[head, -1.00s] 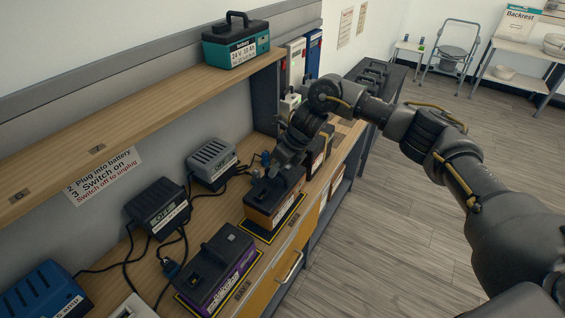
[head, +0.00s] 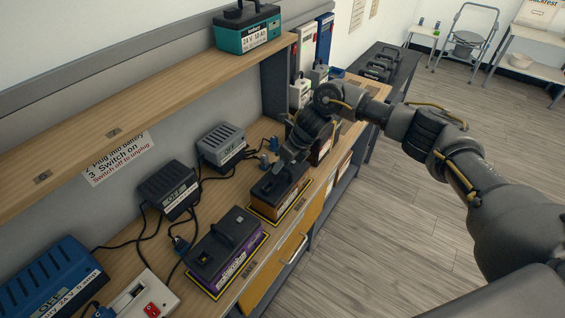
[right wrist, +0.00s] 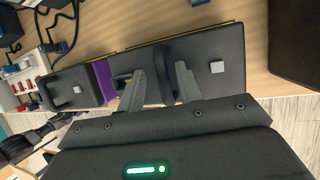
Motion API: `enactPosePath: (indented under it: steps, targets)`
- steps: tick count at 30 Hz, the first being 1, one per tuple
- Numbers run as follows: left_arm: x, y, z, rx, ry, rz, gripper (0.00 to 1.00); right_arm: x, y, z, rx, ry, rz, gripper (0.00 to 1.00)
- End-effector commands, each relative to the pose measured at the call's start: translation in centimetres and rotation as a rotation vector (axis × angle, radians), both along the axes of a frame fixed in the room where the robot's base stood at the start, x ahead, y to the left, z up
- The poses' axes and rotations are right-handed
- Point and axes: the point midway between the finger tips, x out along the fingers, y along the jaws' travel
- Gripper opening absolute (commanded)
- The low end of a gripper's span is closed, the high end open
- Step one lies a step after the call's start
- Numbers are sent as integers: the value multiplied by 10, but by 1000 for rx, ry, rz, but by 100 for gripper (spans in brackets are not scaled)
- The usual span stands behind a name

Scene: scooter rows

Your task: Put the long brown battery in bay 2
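The brown battery (head: 276,192), with a black top, sits upright on a yellow-edged mat on the bench. In the right wrist view its black top (right wrist: 228,52) lies under the gripper. My right gripper (head: 284,165) is at this battery. In the right wrist view the gripper (right wrist: 162,75) is open, its fingers on either side of the battery's black handle (right wrist: 168,58), with small gaps showing. A purple battery (head: 226,250) stands on the nearer mat. My left gripper is out of view.
A grey charger (head: 221,147), a black charger (head: 168,190) and a blue charger (head: 50,285) stand along the wall with cables. A white box with a red switch (head: 145,300) is nearby. A teal battery (head: 247,28) sits on the shelf (head: 160,95) above.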

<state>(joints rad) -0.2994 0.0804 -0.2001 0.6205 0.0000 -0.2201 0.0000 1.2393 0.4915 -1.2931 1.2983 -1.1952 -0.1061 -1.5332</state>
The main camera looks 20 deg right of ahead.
Motion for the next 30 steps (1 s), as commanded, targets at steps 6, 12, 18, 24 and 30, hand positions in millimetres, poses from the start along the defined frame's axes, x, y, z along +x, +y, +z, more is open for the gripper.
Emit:
enactPosePath:
  steps: [6, 12, 18, 24, 30]
  targets:
    - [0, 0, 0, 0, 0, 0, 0, 0, 0, 1, 0, 0, 0, 35]
    - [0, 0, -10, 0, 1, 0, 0, -2, -8, 16, 0, -5, 1, 35]
    - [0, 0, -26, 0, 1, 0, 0, -9, -25, 53, 0, -5, 1, 35]
    - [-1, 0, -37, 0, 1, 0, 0, -15, -40, 87, -1, -4, -1, 35]
    - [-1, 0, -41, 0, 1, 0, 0, -18, -48, 106, 0, -2, 0, 35]
